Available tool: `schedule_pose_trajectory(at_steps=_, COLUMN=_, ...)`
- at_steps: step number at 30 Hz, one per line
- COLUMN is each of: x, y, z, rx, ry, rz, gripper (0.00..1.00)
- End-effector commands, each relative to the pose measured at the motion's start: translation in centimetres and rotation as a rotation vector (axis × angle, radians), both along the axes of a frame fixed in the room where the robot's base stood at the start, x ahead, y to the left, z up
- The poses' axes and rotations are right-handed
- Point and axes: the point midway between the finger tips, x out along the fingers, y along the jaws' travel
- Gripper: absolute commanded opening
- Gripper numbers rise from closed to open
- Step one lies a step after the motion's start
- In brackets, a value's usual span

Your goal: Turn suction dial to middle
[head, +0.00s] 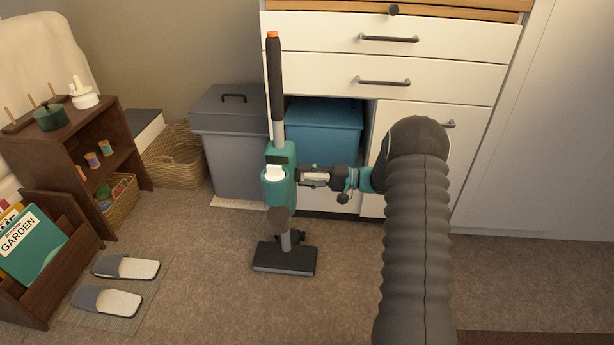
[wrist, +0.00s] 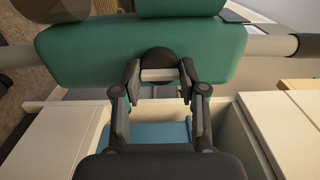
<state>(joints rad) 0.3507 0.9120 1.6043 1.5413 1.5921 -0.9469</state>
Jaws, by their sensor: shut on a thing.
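The upright stick vacuum (head: 279,192) stands on the carpet, with a teal body, a dark handle with an orange tip, and a dark floor head. Its teal body (wrist: 80,55) fills the top of the wrist view. The suction dial (wrist: 158,61) is a dark round knob on the body's side, with a pale bar across it. My gripper (head: 304,177) reaches the body from the right. In the wrist view my gripper (wrist: 160,76) is shut on the dial, one finger on each side. The dial's markings are hidden, so I cannot read its setting.
A white drawer cabinet (head: 433,80) stands behind, with a blue bin (head: 325,130) in its opening. A grey lidded bin (head: 235,145) and a wicker basket (head: 175,165) stand left. Slippers (head: 125,267) lie on the floor by a brown shelf (head: 85,150). Carpet in front is clear.

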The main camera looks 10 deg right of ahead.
Motion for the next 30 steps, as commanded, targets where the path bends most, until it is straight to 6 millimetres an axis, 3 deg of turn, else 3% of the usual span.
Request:
schedule_pose_trajectory(at_steps=1, x=-0.1, y=0.1, z=-0.1, rx=0.000, ry=0.002, rz=0.002, gripper=0.44)
schedule_pose_trajectory(at_steps=4, x=0.0, y=0.1, z=-0.1, rx=0.000, ry=0.002, rz=0.002, gripper=0.68)
schedule_pose_trajectory(at_steps=17, x=-0.2, y=-0.8, z=0.0, rx=0.000, ry=0.001, rz=-0.002, gripper=0.68)
schedule_pose_trajectory(at_steps=30, x=-2.7, y=-8.3, z=0.0, rx=0.000, ry=0.001, rz=-0.002, gripper=0.68)
